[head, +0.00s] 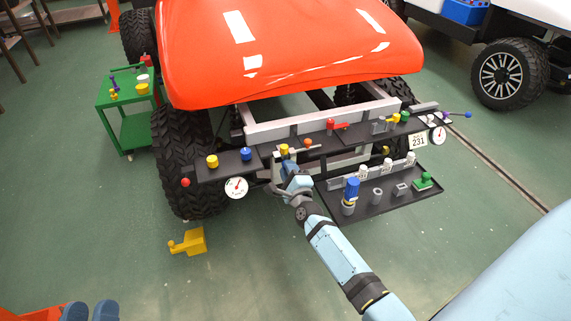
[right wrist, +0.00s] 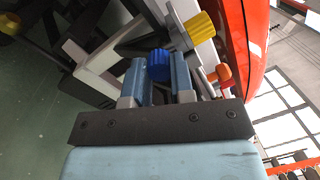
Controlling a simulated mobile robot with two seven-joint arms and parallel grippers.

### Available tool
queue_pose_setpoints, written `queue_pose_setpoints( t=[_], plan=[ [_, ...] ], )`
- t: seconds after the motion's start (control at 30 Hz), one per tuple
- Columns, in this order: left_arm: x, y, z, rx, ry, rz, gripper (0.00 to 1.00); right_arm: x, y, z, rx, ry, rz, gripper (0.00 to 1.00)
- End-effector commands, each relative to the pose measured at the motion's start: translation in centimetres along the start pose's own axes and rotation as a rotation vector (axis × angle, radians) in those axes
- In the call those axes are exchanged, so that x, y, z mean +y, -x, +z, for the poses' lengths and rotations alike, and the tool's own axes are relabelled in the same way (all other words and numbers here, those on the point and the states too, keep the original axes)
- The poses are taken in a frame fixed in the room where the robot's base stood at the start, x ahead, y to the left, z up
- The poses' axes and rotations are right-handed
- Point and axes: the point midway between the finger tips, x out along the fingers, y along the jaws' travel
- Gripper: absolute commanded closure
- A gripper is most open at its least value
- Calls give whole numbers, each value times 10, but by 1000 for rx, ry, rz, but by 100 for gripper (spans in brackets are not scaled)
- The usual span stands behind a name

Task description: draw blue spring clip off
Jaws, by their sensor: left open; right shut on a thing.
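A blue ribbed clip (right wrist: 158,65) sits between the two light-blue fingers of my right gripper (right wrist: 160,82) in the right wrist view. The fingers are closed on it. In the head view the right gripper (head: 284,168) is at the front edge of the dark shelf, just below a yellow knob (head: 284,148). The held clip is hard to make out there, and I cannot tell whether it still touches its seat. Another blue ribbed knob (head: 246,154) stands on the shelf to the left. My left gripper is not in view.
The dark shelf (head: 205,174) crosses the vehicle front and carries several coloured knobs and a gauge (head: 236,188). A lower dark tray (head: 375,208) with small parts is to the right of the gripper. A green cart (head: 128,128) and a yellow block (head: 190,241) are left. Front floor is mostly clear.

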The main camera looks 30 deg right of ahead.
Motion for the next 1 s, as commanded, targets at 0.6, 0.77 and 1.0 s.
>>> queue_pose_setpoints(
  t=[0.6, 0.77, 1.0],
  plan=[
    [1, -1, -8, 0, -1, -1, 57, 0, 35, 0, 0, 0, 1, 100],
    [1, -2, -10, 2, -2, 0, 57, 0, 48, 0, 1, 1, 0, 100],
    [2, -4, -13, 4, -3, 1, 57, 0, 59, 0, 0, 0, 0, 100]
  ],
)
